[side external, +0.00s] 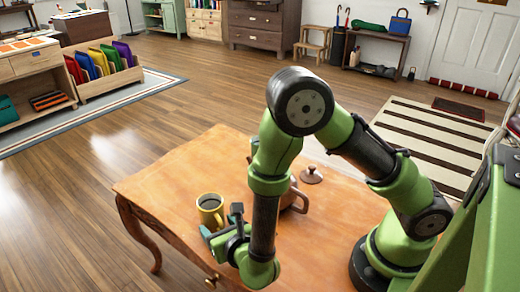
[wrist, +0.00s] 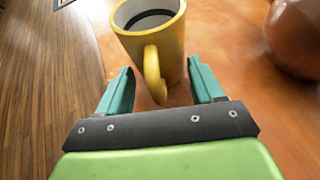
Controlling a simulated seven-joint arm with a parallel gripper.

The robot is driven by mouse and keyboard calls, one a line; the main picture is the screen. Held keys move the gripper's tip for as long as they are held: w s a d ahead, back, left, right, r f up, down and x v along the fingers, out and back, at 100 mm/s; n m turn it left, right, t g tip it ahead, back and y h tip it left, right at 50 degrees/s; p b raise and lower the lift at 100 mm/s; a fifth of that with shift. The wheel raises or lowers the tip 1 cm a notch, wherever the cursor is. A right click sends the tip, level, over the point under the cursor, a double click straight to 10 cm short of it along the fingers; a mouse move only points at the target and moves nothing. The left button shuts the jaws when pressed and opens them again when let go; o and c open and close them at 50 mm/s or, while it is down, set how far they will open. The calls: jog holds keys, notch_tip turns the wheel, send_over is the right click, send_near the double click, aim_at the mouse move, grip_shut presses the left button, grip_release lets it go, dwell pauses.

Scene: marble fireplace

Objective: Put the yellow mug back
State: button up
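The yellow mug (side external: 210,205) stands upright on the wooden table (side external: 165,190), near its left edge, with dark contents inside. In the wrist view the mug (wrist: 172,42) is just ahead of my gripper (wrist: 160,76), its handle pointing back toward me. My gripper is open, with one teal finger on each side of the handle and visible gaps to it. In the side view my gripper (side external: 220,234) is low beside the mug, partly hidden by my own arm.
A brown pot (side external: 296,198) stands right of the mug, partly hidden behind my arm; its rounded side shows in the wrist view (wrist: 296,38). A small brown lid (side external: 312,175) lies on the table behind it. The table's left part is clear.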

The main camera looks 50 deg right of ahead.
jog(key=o, duration=0.4)
jog(key=shift+r, duration=0.25)
jog(key=v, duration=1.1)
jog(key=shift+s+a, duration=0.1)
jog(key=shift+s, duration=0.1)
jog(key=s+d+r+m+g+h, duration=0.1)
jog(key=s+d+r+m+g, duration=0.1)
jog(key=d+r+m+g, duration=0.45)
jog(key=s+d+r+m+g+h, duration=0.1)
jog(key=d+m+g, duration=0.2)
jog(key=d+m, duration=0.75)
jog(key=r+m+t+y, duration=0.1)
jog(key=r+m+y, duration=0.2)
jog(key=m, duration=0.3)
jog(key=a+r+m+t+y, duration=0.1)
jog(key=r+m+t+y, duration=0.1)
jog(key=m, duration=0.4)
jog(key=a+r+m+t+y, duration=0.1)
jog(key=r+m+y, duration=0.3)
jog(key=r+m, duration=0.2)
jog(key=shift+s+r+m+t, duration=0.15)
jog(key=shift+m+t, duration=0.1)
jog(key=shift+m, duration=0.15)
